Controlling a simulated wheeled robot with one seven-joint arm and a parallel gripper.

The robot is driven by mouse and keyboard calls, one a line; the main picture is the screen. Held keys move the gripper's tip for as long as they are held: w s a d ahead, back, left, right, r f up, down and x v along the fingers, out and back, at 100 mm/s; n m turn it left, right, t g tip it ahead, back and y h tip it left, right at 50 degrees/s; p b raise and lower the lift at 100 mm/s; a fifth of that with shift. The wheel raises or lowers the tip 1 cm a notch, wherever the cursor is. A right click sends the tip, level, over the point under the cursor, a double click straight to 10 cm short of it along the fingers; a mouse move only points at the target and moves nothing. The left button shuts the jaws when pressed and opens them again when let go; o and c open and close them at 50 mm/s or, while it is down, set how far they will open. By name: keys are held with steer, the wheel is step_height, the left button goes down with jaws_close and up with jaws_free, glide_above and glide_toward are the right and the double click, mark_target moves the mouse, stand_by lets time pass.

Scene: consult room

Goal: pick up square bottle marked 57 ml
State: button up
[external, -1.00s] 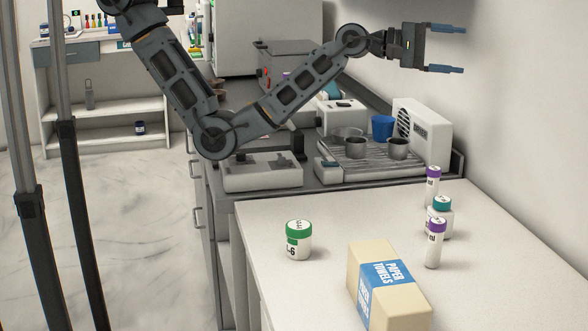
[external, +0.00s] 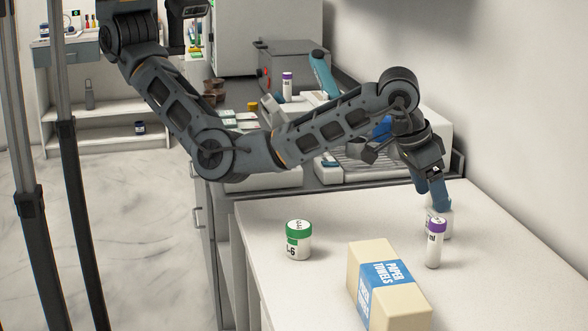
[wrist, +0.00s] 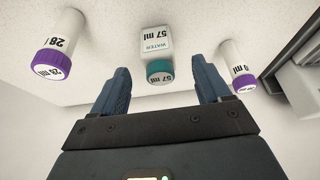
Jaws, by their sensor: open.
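The square bottle marked 57 ml (wrist: 157,42) has a white body and a teal cap. In the wrist view it lies between and just beyond the two fingertips. In the external view the bottle (external: 446,223) is partly hidden behind my gripper and a purple-capped vial. My gripper (external: 434,206) is open and tilted down at the bottle, its blue fingers close to the cap. In the wrist view my gripper (wrist: 162,78) shows empty space between its fingers.
A purple-capped vial (external: 434,245) stands close in front of the bottle; in the wrist view purple-capped vials flank it at left (wrist: 61,45) and right (wrist: 236,68). A green-capped jar (external: 298,241) and paper towels pack (external: 388,290) stand on the white table (external: 490,260). A wall is at right.

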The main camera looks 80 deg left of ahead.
steer(key=x, duration=0.7)
steer(key=shift+w+d+f+p, duration=0.1)
steer(key=shift+w+f+p, duration=0.05)
steer(key=shift+p, duration=0.15)
steer(key=shift+c, duration=0.2)
steer(key=c, duration=1)
